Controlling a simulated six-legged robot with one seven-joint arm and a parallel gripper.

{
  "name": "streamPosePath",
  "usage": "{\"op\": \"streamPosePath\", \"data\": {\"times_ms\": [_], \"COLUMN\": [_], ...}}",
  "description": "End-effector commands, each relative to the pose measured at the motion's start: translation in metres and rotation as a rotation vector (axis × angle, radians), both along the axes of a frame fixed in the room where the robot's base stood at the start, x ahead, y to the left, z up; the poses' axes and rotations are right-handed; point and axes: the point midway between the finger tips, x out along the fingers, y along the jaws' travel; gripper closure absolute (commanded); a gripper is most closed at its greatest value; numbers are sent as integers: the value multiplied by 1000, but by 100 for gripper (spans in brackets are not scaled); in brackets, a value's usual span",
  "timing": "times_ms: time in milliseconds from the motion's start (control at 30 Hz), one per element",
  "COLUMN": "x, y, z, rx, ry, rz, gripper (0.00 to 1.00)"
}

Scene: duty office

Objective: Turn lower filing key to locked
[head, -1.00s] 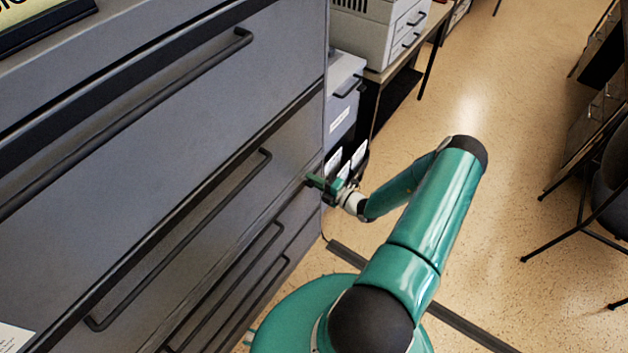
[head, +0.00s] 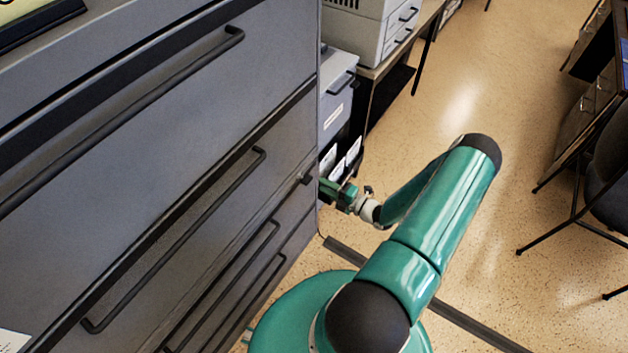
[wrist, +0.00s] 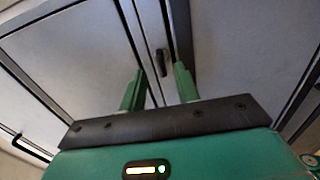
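The grey filing cabinet (head: 120,150) fills the left of the head view. A small dark key (head: 306,180) sticks out near its right edge, on the strip between drawers. In the wrist view the key (wrist: 161,62) is a dark upright piece on a narrow strip. My gripper (head: 323,186) is just right of the key, apart from it. In the wrist view my gripper (wrist: 159,72) has its two green fingers spread, with an empty gap between them. The key shows beyond the fingertips, roughly in line with the gap. I cannot tell its lock position.
Long dark drawer handles (head: 190,240) stick out from the cabinet front. A printer (head: 375,30) stands on a table behind the cabinet. A chair (head: 605,180) is at the right. The speckled floor between them is open.

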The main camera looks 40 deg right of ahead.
Motion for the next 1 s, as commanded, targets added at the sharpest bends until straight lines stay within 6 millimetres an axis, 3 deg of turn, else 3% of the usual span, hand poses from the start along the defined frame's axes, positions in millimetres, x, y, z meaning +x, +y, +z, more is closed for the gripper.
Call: {"op": "streamPosePath", "data": {"times_ms": [200, 333, 1000], "x": [-43, -58, -64], "y": [-15, -20, -22], "z": [0, 0, 0], "rx": [1, 1, 1], "ry": [1, 0, 0], "rz": [-2, 0, 1], "gripper": [68, 68, 68]}}
